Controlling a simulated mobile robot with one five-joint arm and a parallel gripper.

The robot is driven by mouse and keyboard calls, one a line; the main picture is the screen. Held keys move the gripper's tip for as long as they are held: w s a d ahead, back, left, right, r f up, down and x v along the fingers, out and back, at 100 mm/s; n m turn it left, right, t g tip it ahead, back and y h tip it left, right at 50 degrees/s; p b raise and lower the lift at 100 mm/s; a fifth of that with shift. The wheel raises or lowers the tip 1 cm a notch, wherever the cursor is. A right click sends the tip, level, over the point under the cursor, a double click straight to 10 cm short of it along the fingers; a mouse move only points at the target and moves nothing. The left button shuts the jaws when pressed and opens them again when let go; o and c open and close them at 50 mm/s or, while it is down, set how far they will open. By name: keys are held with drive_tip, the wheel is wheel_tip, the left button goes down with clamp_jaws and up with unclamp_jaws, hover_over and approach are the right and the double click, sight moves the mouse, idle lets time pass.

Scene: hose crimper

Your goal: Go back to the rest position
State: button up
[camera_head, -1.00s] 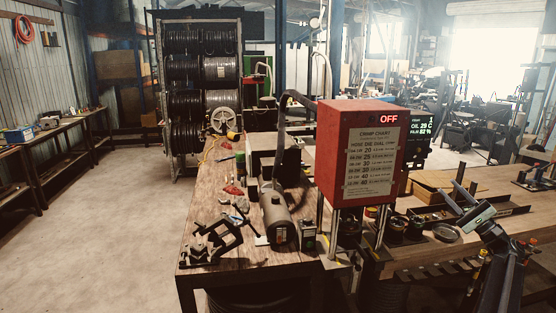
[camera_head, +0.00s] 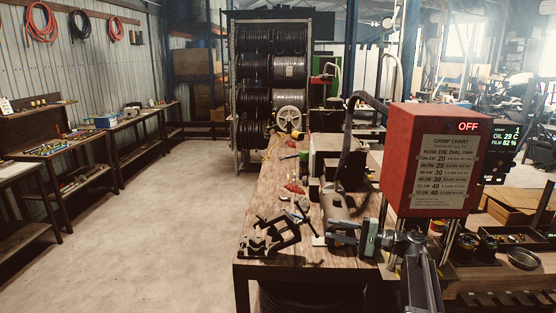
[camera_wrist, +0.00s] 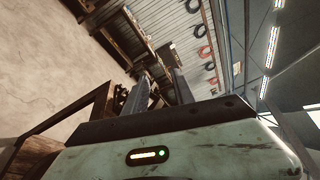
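In the head view my gripper (camera_head: 340,232) is at the front of the workbench, pointing left, low in front of the red crimper (camera_head: 436,160). The crimper's display reads OFF, and a crimp chart is on its front. In the wrist view the two fingers of my gripper (camera_wrist: 160,88) stand apart with nothing seen between them. My gripper looks open and empty. My arm hides part of the bench and the crimper's lower part.
The wooden workbench (camera_head: 270,205) carries a black vise (camera_head: 270,236) left of my gripper. A hose reel rack (camera_head: 272,85) stands behind. Side benches (camera_head: 70,160) line the left wall. The concrete floor (camera_head: 170,230) between is clear.

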drive_tip(key=s+a+f+n+g+h, duration=0.25)
drive_tip(key=s+a+f, duration=0.25)
drive_tip(key=a+f, duration=0.25)
drive_tip(key=s+a+f+n+g+h, duration=0.2)
drive_tip(key=s+a+f+g+h, duration=0.1)
drive_tip(key=s+a+f, duration=0.5)
drive_tip(key=s+d+f+n+g+h, duration=0.1)
drive_tip(key=s+d+f+n+h, duration=0.1)
drive_tip(key=s+f+h, duration=0.4)
drive_tip(key=s+d+f+n+h, duration=0.1)
drive_tip(key=d+f+h, duration=0.2)
drive_tip(key=d, duration=0.8)
drive_tip(key=shift+s+h, duration=0.15)
drive_tip(key=shift+h, duration=1)
